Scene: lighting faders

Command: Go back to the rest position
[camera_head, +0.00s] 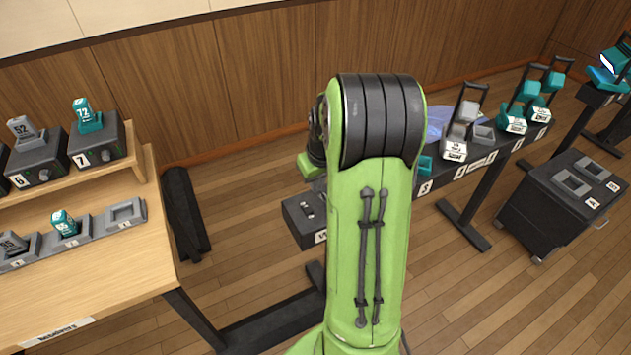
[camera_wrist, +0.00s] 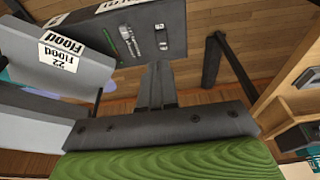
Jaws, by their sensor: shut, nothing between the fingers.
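My gripper (camera_wrist: 157,85) shows in the wrist view as dark fingers closed together, with nothing held between them. Just beyond the fingertips in that view is a dark box (camera_wrist: 145,38) with small light fittings on its face. In the head view my green arm (camera_head: 370,250) rises in the middle and hides the gripper. The dark box (camera_head: 303,218) shows there just left of my arm.
A wooden desk (camera_head: 110,275) with numbered docks (camera_head: 97,145) stands at left. A dark bar (camera_head: 470,172) with grey and teal handled units runs behind my arm to the right. A dark wheeled cabinet (camera_head: 550,215) stands at right. A black bag (camera_head: 186,213) leans by the wall. Wooden floor is clear at lower right.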

